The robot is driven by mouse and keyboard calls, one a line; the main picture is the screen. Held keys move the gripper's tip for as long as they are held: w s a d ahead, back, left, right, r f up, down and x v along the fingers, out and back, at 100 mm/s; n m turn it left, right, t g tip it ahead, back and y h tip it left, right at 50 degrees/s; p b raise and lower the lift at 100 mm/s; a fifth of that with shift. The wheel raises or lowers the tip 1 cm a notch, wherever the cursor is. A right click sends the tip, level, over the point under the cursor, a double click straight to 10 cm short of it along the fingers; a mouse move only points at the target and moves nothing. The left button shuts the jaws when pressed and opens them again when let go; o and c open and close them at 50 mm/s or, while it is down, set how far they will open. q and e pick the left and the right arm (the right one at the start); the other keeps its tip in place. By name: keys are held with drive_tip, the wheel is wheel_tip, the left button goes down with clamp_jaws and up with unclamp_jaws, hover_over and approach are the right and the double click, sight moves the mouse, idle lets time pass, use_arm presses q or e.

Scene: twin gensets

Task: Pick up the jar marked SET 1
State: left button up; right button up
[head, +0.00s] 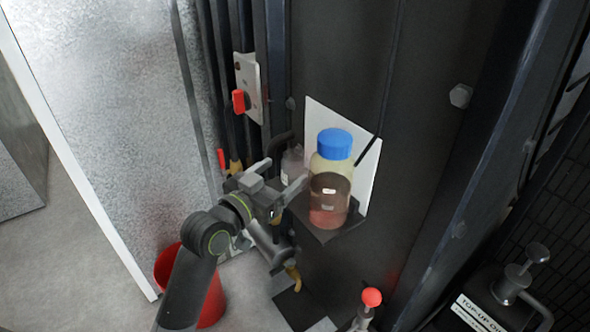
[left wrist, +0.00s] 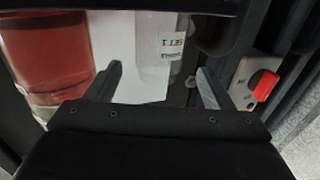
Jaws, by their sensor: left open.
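A blue-capped jar (head: 329,180) with pale upper walls and reddish liquid stands upright on a small dark shelf (head: 338,234). In the left wrist view its red body (left wrist: 50,45) fills the left side, outside the fingers. A smaller translucent bottle (head: 292,163) stands left of it, partly hidden by my gripper. My left gripper (head: 287,172) is open beside the blue-capped jar. In the left wrist view its fingers (left wrist: 158,82) point towards a pale surface with an inverted SET 1 label (left wrist: 173,44).
A white card (head: 368,165) is on the dark panel behind the jar. A red-handled switch (head: 239,101) is on the left. A red bucket (head: 212,300) stands below. A red knob (head: 371,297) and a top-up can (head: 490,300) are at lower right.

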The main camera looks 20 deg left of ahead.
sight(287, 169)
use_arm(q)
drive_tip(key=shift+w+d+r+p, duration=0.1)
drive_tip(key=shift+w+d+p, duration=0.15)
drive_tip(key=shift+w, duration=0.2)
drive_tip(key=p+x, duration=0.1)
drive_tip(key=x, duration=0.2)
drive_tip(key=shift+w, duration=0.15)
drive_tip(key=shift+w+d, duration=0.2)
drive_tip(key=shift+w, duration=0.35)
drive_tip(key=shift+c, duration=0.4)
drive_tip(key=shift+c, duration=1.1)
drive_tip(key=c, duration=0.8)
